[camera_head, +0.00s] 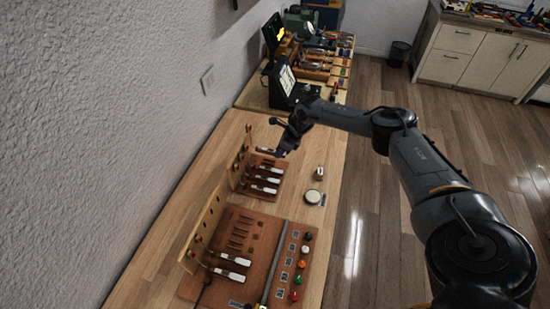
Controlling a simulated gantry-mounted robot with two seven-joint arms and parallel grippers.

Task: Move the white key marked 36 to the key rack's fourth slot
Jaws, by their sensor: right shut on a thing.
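My right gripper (282,153) is at the far end of the upper key stand, shut on a key (265,150) whose light end shows just beside the fingertips. The number on it is too small to read. Several white-ended keys (268,180) lie in a row just below it on a brown board with a wooden upright (239,166). I cannot tell which slot is the fourth. Nearer, a larger brown board (250,222) holds two white-ended keys (233,260) below several dark empty slots. Its own wooden upright (205,229) stands at the left. My left gripper is not in view.
A round pale disc (314,196) and a small pale block (319,172) sit right of the keys. Several coloured knobs (299,264) line the near board's right side. A tilted dark display (283,83) stands behind. Bare tabletop (190,195) lies along the wall.

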